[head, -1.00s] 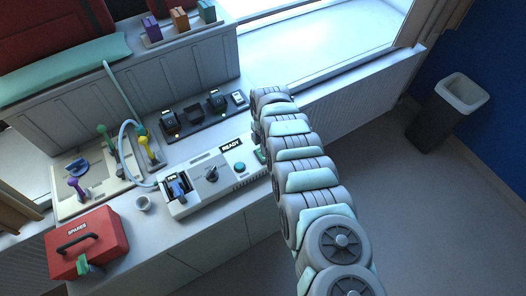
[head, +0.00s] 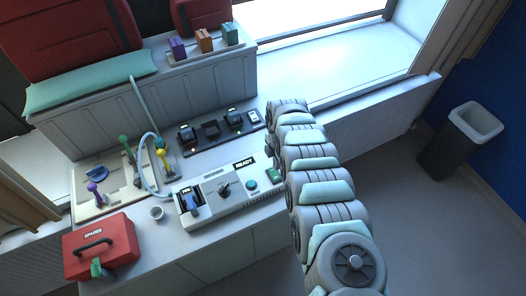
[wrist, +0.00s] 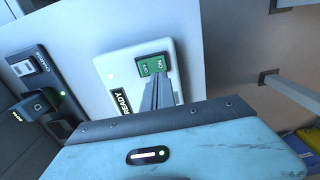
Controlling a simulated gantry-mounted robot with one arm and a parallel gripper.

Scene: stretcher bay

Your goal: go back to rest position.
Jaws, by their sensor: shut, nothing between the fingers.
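My segmented grey and pale-teal arm (head: 318,170) reaches from the bottom right of the head view up to the right end of the white console (head: 213,202) marked READY. My gripper is hidden behind the arm there. In the wrist view my gripper (wrist: 159,92) shows as narrow grey fingers, shut and empty. They point at the green ON switch (wrist: 152,66) on the console and overlap its lower part in the picture. I cannot tell whether they touch it. The green switch also shows beside the arm in the head view (head: 275,175).
A black charger strip (head: 210,131) lies behind the console. A bin (head: 470,130) stands at the far right. The floor right of the arm is clear.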

